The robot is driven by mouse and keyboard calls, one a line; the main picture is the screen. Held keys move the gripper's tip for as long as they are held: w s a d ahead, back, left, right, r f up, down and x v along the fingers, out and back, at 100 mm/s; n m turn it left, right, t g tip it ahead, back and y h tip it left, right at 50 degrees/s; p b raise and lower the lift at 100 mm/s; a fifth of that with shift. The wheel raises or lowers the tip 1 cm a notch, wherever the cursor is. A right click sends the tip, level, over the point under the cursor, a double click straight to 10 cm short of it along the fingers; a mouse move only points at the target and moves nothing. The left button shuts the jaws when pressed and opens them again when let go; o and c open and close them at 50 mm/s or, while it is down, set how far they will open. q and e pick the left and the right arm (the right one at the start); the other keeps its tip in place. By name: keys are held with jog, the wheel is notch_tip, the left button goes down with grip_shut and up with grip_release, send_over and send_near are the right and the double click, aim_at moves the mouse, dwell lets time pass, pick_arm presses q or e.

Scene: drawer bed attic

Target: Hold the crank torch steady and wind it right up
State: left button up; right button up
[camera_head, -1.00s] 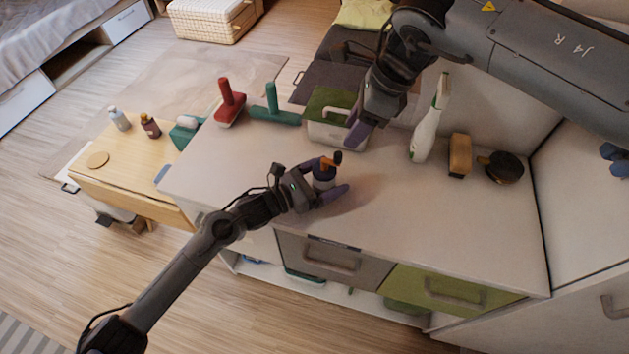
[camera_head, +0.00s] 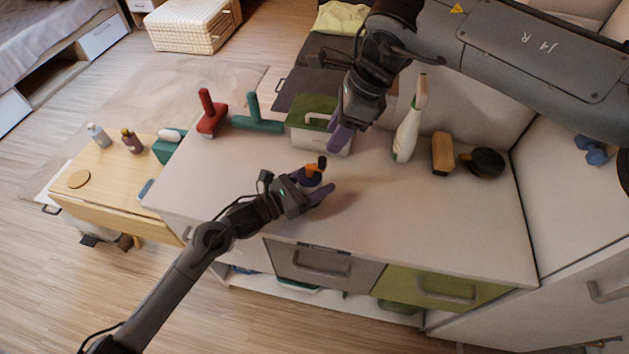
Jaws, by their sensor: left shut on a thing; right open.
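The crank torch (camera_head: 311,179) stands on the white counter, a small dark blue body with an orange top and a black crank knob (camera_head: 322,162). My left gripper (camera_head: 318,190) is shut on the torch body, and its fingers hide the lower part. My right gripper (camera_head: 341,137) is open and empty. It hangs above and behind the torch, in front of the white box with the green lid, apart from the crank.
On the counter (camera_head: 440,225) stand a green-lidded box (camera_head: 310,108), a red brush (camera_head: 211,118), a green tool (camera_head: 258,123), a white spray bottle (camera_head: 408,130), a yellow-brown brush (camera_head: 443,153) and a dark round brush (camera_head: 486,162). The counter's front right is clear.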

aim_at(322, 159)
jog(key=shift+o, duration=0.8)
jog(key=m+h, duration=0.1)
jog(key=m, duration=0.1)
jog(key=a+m+h, duration=0.1)
jog(key=m, duration=0.1)
jog(key=a+m+h, duration=0.1)
jog(key=m, duration=0.1)
jog(key=shift+w+f+m+h, duration=0.1)
jog(key=shift+f+m+h, duration=0.05)
jog(key=shift+m+h, duration=0.25)
jog(key=shift+a+f, duration=0.3)
jog(key=shift+f, duration=3.35)
